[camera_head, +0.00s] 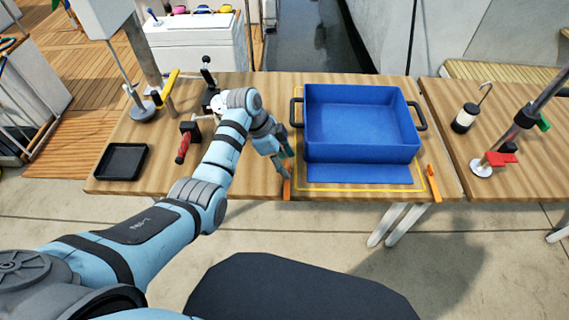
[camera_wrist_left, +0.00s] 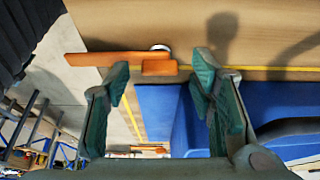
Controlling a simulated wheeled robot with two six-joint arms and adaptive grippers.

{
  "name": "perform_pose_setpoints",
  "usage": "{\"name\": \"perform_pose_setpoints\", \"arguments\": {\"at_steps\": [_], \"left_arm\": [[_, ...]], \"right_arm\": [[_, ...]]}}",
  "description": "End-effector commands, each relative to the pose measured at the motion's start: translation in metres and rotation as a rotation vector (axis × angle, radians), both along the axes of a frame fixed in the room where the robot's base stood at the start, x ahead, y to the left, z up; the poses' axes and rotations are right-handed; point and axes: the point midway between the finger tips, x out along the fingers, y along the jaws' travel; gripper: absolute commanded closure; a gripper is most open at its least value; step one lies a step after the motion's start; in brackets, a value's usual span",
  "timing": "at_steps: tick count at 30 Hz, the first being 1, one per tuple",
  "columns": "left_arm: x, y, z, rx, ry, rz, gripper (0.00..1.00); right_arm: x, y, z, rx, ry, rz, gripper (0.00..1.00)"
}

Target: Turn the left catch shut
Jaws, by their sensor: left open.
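The left catch (camera_head: 287,189) is an orange bar at the table's front edge, left of the blue bin (camera_head: 361,116). In the left wrist view the catch (camera_wrist_left: 115,60) has a short block and a round pivot at one end, and its long end sticks out past the table edge. My left gripper (camera_head: 280,152) reaches down beside the bin's left front corner. In the left wrist view its green fingers (camera_wrist_left: 160,82) are spread apart, with the catch's block showing between and beyond the tips. It holds nothing, and I cannot tell whether a finger touches the catch. My right gripper is out of view.
The bin's blue front flap (camera_head: 358,173) lies flat inside a yellow outline. A second orange catch (camera_head: 434,184) sits at right. A black tray (camera_head: 120,161), a red-handled tool (camera_head: 183,147) and a clamped pole (camera_head: 493,160) stand to the sides.

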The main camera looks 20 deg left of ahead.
Motion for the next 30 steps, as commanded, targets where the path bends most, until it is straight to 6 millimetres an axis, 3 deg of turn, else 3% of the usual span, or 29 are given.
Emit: {"name": "perform_pose_setpoints", "arguments": {"at_steps": [8,15,18,30], "left_arm": [[0.0003,-0.0015,-0.0029,0.0,0.0,0.0,0.5],[0.0003,-0.0012,-0.0027,0.001,0.0,0.0,0.88],[0.0002,-0.0012,-0.0027,0.001,0.001,0.001,1.0],[0.0045,0.005,-0.0023,0.001,0.0,0.041,1.0]], "right_arm": [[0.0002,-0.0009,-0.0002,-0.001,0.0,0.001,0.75],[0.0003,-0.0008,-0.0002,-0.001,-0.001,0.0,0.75],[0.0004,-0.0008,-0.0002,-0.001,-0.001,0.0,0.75],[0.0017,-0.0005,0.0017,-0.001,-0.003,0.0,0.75]]}}
